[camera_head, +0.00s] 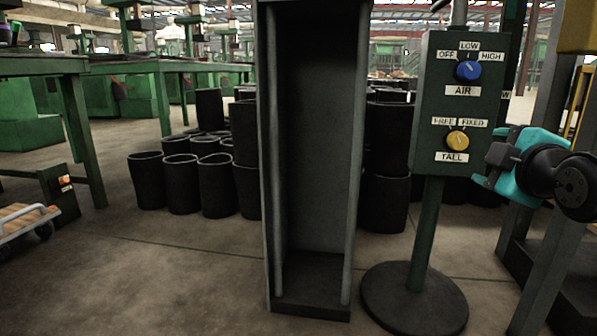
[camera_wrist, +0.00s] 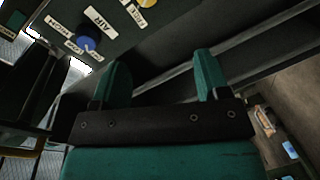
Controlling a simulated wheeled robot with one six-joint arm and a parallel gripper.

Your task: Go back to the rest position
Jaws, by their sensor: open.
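My gripper (camera_head: 488,163) is at the right of the head view, teal and black, just right of the control box on the stand. In the wrist view its two teal fingers (camera_wrist: 161,85) stand apart with nothing between them. The control box (camera_head: 424,110) carries a blue AIR knob (camera_head: 468,71) and a yellow TALL knob (camera_head: 457,140). Both knobs also show at the top of the wrist view, the blue one (camera_wrist: 86,40) and part of the yellow one (camera_wrist: 148,3). The gripper appears apart from both knobs.
A tall open dark cabinet (camera_head: 352,200) stands left of the control stand's round base (camera_head: 415,305). Several black rubber sleeves (camera_head: 216,185) stand behind it. A green table (camera_head: 40,66) and a wooden-decked cart (camera_head: 22,220) are at left. The floor (camera_head: 180,290) at front left is clear.

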